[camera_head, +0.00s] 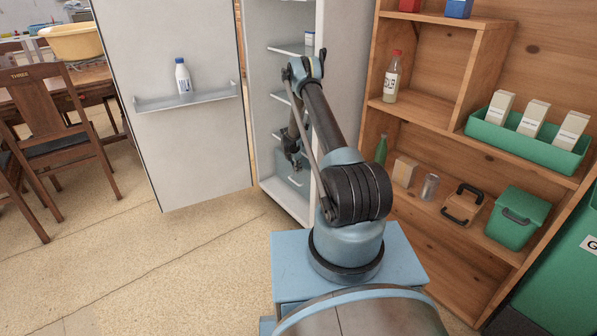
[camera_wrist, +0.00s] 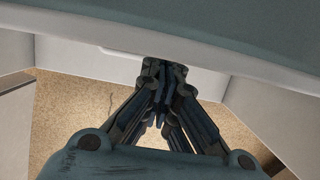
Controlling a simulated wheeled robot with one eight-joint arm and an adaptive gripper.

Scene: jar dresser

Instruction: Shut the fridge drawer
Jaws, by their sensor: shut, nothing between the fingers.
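The fridge (camera_head: 345,40) stands open, its white door (camera_head: 190,140) swung out to the left. The fridge drawer (camera_head: 290,187) is a blue-grey box with a pale handle, low inside the fridge. My arm hides part of it, so I cannot tell how far out it is. My gripper (camera_head: 292,160) is inside the fridge at the drawer's front, pointing down, shut and empty. In the wrist view my gripper (camera_wrist: 162,95) has its fingers together close to a white edge (camera_wrist: 110,50) below a blue-grey surface. I cannot tell whether they touch it.
A door shelf (camera_head: 187,99) holds a white bottle (camera_head: 182,76). Fridge shelves (camera_head: 290,48) sit above the drawer. A wooden shelf unit (camera_head: 440,60) with bottles and boxes stands close on the right. Chairs (camera_head: 50,120) and a table are at left. Floor before the door is clear.

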